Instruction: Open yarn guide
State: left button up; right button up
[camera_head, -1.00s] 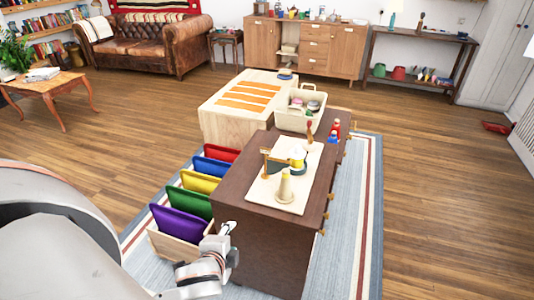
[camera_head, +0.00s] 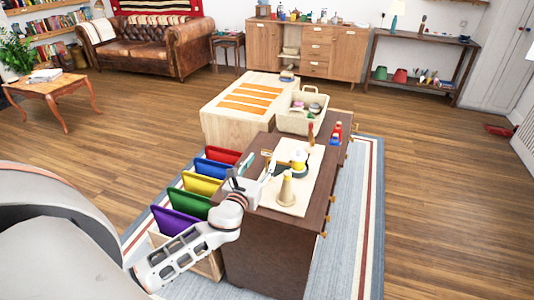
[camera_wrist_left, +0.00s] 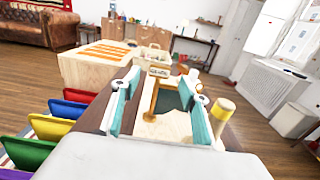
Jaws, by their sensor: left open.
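The yarn guide, a thin golden-tan wooden post with a short arm on top, stands upright on a cream board (camera_head: 299,201) on the dark brown cabinet (camera_head: 277,238). It shows in the left wrist view (camera_wrist_left: 154,96) between my fingers; I cannot tell whether they touch it. In the head view, its tan top (camera_head: 266,154) shows beside my fingers, which partly cover it. My left gripper (camera_head: 254,172) is open above the board's left edge; its teal pads stand apart in the left wrist view (camera_wrist_left: 164,82). My right gripper is not in view.
A cream basket (camera_head: 292,124) stands behind. Coloured fabric folders (camera_head: 190,201) line the cabinet's left side.

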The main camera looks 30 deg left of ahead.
aim_at(266, 154)
pick_arm(q)
jog(key=x, duration=0.6)
jog(key=shift+a, duration=0.1)
